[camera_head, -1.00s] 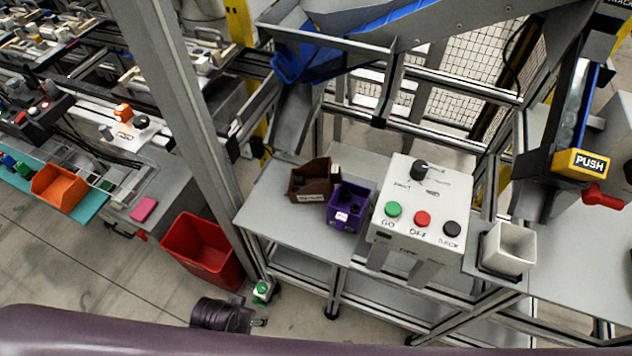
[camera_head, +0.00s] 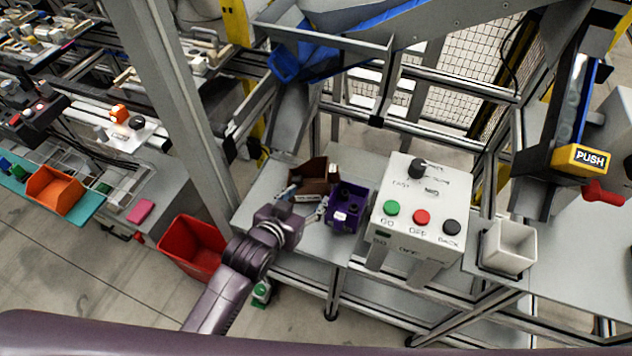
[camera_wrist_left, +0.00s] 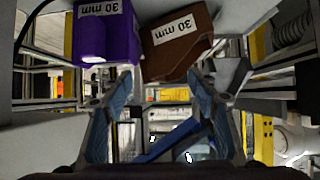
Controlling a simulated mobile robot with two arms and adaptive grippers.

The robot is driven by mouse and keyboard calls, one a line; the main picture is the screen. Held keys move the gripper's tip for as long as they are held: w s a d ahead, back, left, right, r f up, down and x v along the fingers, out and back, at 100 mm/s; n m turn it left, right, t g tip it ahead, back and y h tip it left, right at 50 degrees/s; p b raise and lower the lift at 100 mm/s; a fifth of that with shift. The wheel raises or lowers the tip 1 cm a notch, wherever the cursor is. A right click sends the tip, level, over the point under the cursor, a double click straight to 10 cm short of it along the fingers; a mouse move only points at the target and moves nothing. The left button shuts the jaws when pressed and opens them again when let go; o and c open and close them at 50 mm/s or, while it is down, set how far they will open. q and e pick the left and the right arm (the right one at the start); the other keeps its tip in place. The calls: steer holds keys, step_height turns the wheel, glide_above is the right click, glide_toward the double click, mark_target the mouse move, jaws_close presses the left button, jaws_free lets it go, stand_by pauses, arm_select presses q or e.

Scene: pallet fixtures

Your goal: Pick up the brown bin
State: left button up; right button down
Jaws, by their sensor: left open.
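The brown bin (camera_head: 313,178) stands on the small grey table, with its front partly hidden behind my left gripper (camera_head: 308,201). My left gripper is open and empty, its fingers at the near side of the bin. In the left wrist view the brown bin (camera_wrist_left: 180,42) with a "30 mm" label is just beyond the open fingertips (camera_wrist_left: 160,82), more toward the right finger. I cannot tell if a finger touches it. My right gripper is not in view.
A purple bin (camera_head: 346,213) stands close to the right of the brown bin. A white button box (camera_head: 425,200) is right of that. A red bin (camera_head: 190,250) stands left of my arm, below the table. A metal post (camera_head: 175,110) rises at the left.

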mark_target(329, 172)
arm_select(q)
steer(key=shift+m+t+h, duration=0.4)
steer(key=shift+t+h, duration=0.1)
steer(key=w+d, duration=0.1)
steer(key=w+d+r, duration=0.1)
steer(key=w+d, duration=0.1)
steer(key=shift+w+d+r, duration=0.1)
steer(key=shift+w+r, duration=0.15)
steer(key=shift+r, duration=0.05)
steer(key=shift+a+f+p+x, duration=0.1)
steer(key=shift+p+x, duration=0.05)
steer(key=shift+x, duration=1.1)
steer(key=shift+a+f+p+x, duration=0.1)
steer(key=shift+f+x, duration=0.05)
steer(key=shift+x, duration=1.05)
steer(key=shift+a+f+p+x, duration=0.1)
steer(key=shift+p+x, duration=0.05)
steer(key=shift+x, duration=1.1)
steer(key=shift+s, duration=0.1)
steer(key=c, duration=0.9)
steer(key=shift+r, duration=0.1)
jaws_close()
steer(key=shift+r, duration=0.15)
